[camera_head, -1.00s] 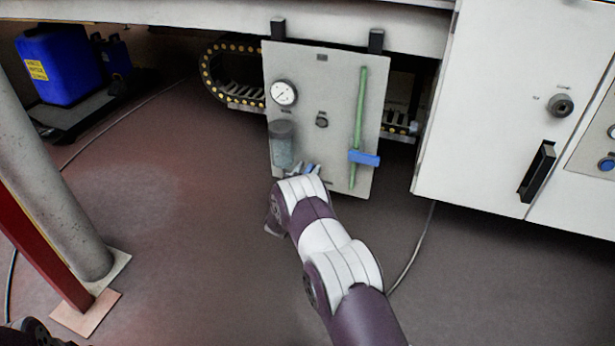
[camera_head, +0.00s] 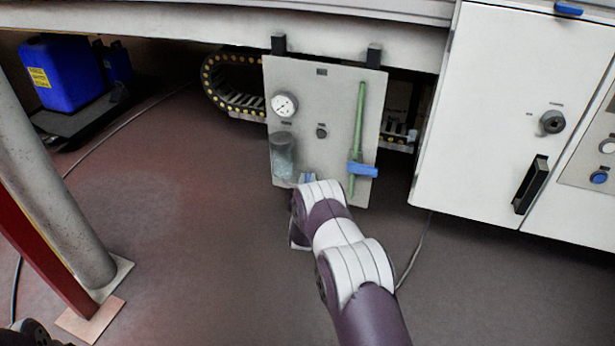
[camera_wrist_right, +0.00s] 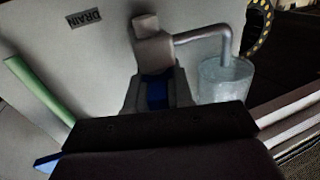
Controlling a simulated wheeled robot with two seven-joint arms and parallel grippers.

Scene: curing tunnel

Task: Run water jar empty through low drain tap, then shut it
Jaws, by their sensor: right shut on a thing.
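The water jar (camera_head: 284,160) is a clear grey cylinder low on the left of a pale panel (camera_head: 335,110). My right gripper (camera_head: 308,180) is beside the jar's foot at the panel, mostly hidden by my wrist in the head view. In the right wrist view, the gripper (camera_wrist_right: 157,98) is shut on the blue handle (camera_wrist_right: 157,88) of the drain tap (camera_wrist_right: 152,50). A bent metal pipe (camera_wrist_right: 205,33) runs from the tap to the jar (camera_wrist_right: 225,80). A "DRAIN" label (camera_wrist_right: 85,18) is near it. The water level is unclear.
A round gauge (camera_head: 284,104) is above the jar. A green pipe (camera_head: 358,125) with a blue lever (camera_head: 363,170) is at the panel's right. A white cabinet (camera_head: 480,110) stands right; a grey post (camera_head: 55,200) stands left. The floor between is mostly clear.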

